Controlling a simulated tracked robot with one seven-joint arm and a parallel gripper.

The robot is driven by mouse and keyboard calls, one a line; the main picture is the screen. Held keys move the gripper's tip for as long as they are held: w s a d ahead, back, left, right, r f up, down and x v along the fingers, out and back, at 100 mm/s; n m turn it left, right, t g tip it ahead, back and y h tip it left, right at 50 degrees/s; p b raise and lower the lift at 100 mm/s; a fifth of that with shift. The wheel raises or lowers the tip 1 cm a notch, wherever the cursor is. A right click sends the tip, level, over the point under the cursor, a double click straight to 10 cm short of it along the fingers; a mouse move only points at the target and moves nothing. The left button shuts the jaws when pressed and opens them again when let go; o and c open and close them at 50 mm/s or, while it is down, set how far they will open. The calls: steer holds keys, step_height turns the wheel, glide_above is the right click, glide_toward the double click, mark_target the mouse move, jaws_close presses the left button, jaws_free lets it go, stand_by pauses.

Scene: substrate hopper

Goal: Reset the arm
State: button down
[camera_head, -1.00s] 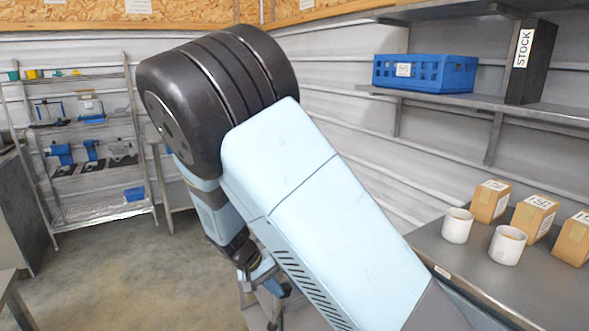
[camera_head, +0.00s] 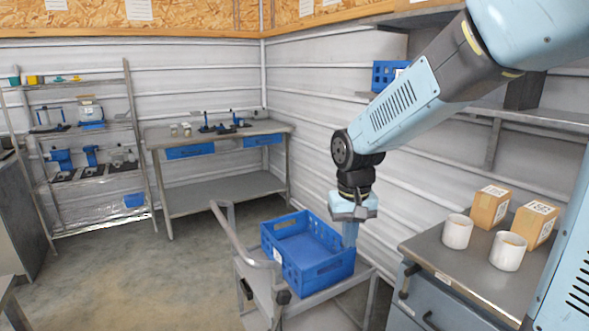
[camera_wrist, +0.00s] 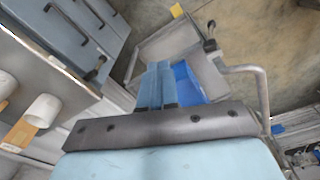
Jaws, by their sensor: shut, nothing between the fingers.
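My gripper (camera_head: 350,236) points straight down above the right part of a blue crate on a trolley in the head view. In the wrist view my gripper (camera_wrist: 157,66) shows two blue fingers side by side, shut with nothing between them. My arm reaches in from the upper right of the head view and hides part of the wall and the upper shelf.
The blue crate (camera_head: 265,240) sits on a grey trolley (camera_head: 262,283) with a raised handle. Two white cups (camera_head: 457,232) and cardboard boxes (camera_head: 490,207) stand on the right counter. A workbench (camera_head: 215,140) is behind. The floor at left is clear.

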steer(key=s+d+r+m+t, duration=0.1)
steer(key=s+d+r+t, duration=0.3)
steer(key=s+d+r, duration=0.7)
steer(key=s, duration=0.3)
steer(key=shift+s+d+t, duration=0.15)
steer(key=shift+s+t, duration=0.2)
steer(key=shift+t, duration=0.05)
steer(key=shift+s+r, duration=0.1)
steer(key=shift+s, duration=0.05)
